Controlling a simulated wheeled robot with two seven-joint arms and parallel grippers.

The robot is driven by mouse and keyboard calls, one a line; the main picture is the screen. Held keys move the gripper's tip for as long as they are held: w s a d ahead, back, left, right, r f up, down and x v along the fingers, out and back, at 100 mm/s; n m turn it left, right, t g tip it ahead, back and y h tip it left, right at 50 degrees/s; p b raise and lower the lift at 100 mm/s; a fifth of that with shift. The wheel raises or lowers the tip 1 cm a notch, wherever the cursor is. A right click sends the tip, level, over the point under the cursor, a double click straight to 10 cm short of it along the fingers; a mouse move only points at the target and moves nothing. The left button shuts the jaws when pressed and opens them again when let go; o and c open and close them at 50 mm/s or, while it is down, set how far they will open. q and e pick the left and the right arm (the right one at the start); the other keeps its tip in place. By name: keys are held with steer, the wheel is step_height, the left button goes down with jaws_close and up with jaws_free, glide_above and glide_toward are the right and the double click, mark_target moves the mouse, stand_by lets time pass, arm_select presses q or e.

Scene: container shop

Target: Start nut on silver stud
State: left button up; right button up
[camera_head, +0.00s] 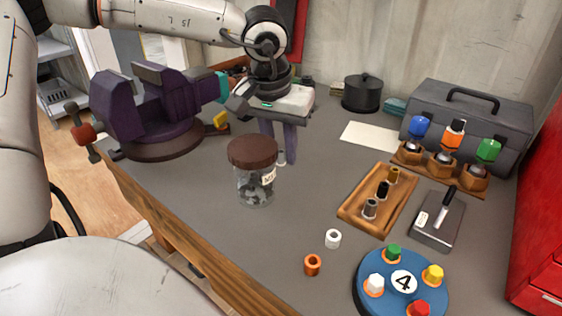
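A wooden block (352,214) on the grey bench holds three small upright studs: a brass one (393,175), a black one (383,189) and a silver one (370,208) nearest me. A white ring-shaped nut (333,239) and an orange one (312,264) lie loose in front of the block. My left gripper (280,158) points down behind the jar, left of the block. Its two fingers show a gap, with a small pale silver piece at the tips. I cannot tell whether they grip it. My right gripper is not in view.
A lidded glass jar (255,183) stands just in front of my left gripper. A purple vise (155,115) is at left.

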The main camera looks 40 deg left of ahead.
mark_target(281, 163)
arm_select(q)
jaws_close()
steer(key=shift+r, duration=0.1)
steer(key=shift+r, duration=0.1)
steer(key=shift+w+p+v, duration=0.25)
steer(key=shift+p+v, duration=0.7)
steer(key=shift+v, duration=0.2)
steer(key=shift+w+p+v, duration=0.25)
steer(key=shift+p+v, duration=0.7)
steer(key=shift+v, duration=0.2)
